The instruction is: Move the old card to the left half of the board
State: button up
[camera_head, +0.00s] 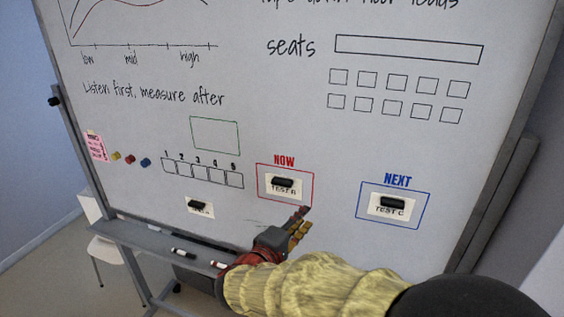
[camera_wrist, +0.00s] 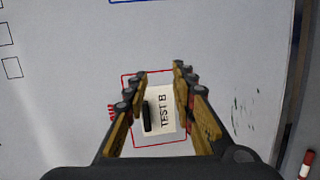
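A whiteboard (camera_head: 240,60) fills the head view. A white card reading TEST B (camera_head: 283,188), with a black magnet (camera_head: 283,182) on it, is inside the red NOW box (camera_head: 311,180). A TEST C card (camera_head: 392,209) with a black magnet sits in the blue NEXT box (camera_head: 422,213). A smaller-looking card (camera_head: 200,211) with a black magnet is at lower left, its print too small to read. No card is marked old. My gripper (camera_head: 300,224) is open and empty, just below the NOW box. In the wrist view, the TEST B card (camera_wrist: 164,108) shows between its fingers (camera_wrist: 160,74).
A tray (camera_head: 150,238) with markers (camera_head: 184,252) runs along the board's lower edge. Coloured magnets (camera_head: 130,159) and a pink note (camera_head: 96,146) are at far left. A numbered row of boxes (camera_head: 202,175) and an empty green box (camera_head: 215,134) are drawn left of NOW.

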aim_at(280, 185)
jog(key=w+a+r+n+t+y+p, duration=0.2)
jog(key=a+r+n+t, duration=0.1)
jog(key=a, duration=0.6)
jog(key=p+x, duration=0.1)
jog(key=x, duration=0.4)
jog(key=f+p+x, duration=0.1)
jog(key=x, duration=0.1)
jog(key=shift+w+p, duration=0.25)
jog(key=shift+p, duration=0.1)
jog(key=shift+w+d+b, duration=0.2)
jog(key=shift+w+b, duration=0.35)
jog(key=shift+b, duration=0.25)
jog(key=shift+w+d+r+b, duration=0.15)
jog(key=shift+w+b, duration=0.3)
jog(key=shift+w, duration=0.1)
grip_shut()
jog(key=shift+b, duration=0.75)
